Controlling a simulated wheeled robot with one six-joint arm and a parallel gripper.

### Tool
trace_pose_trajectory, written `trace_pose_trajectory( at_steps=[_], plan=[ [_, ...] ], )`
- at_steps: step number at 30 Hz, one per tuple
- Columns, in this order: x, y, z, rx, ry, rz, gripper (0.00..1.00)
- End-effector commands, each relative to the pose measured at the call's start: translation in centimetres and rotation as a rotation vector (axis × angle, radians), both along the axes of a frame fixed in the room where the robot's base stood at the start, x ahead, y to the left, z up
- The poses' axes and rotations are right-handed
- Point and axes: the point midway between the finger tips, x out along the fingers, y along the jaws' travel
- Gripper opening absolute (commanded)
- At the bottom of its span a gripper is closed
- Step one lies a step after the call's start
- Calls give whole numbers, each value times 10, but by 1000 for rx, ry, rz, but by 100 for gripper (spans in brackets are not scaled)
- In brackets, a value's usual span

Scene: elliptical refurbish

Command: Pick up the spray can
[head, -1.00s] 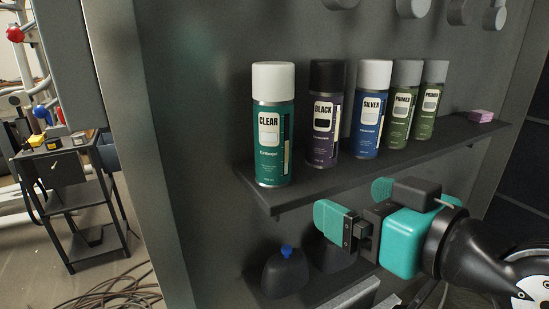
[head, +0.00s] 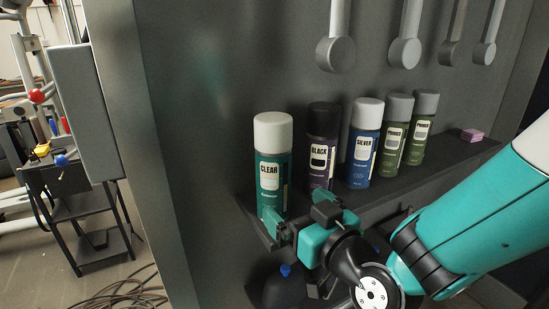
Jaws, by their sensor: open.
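Several spray cans stand upright in a row on a dark wall shelf (head: 345,205). The teal CLEAR can (head: 273,172) with a white cap is at the left end. To its right are the purple BLACK can (head: 321,150), the blue SILVER can (head: 363,148) and two green PRIMER cans, one (head: 392,140) left of the other (head: 420,132). My gripper (head: 297,212) is open and empty, with teal fingers, low in front of the shelf. It overlaps the lower part of the CLEAR can in the picture. I cannot tell whether they touch.
Grey round-ended handles (head: 336,54) hang on the panel above the cans. A pink block (head: 472,135) lies at the shelf's right end. A dark container with a blue cap (head: 286,270) is below the shelf. A cart (head: 80,205) stands at the left.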

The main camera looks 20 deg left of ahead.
Motion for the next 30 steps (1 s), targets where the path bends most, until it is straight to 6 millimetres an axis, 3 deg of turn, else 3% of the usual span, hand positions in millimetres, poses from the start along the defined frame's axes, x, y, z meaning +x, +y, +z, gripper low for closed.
trace_pose_trajectory(
  at_steps=[1, 13, 24, 30],
  plan=[
    [4, 6, 6, -2, 1, 1, 99],
    [17, 25, 2, -1, 2, 1, 99],
    [37, 57, -2, -1, 0, 1, 99],
    [41, 62, -7, -1, 1, 0, 99]
  ],
)
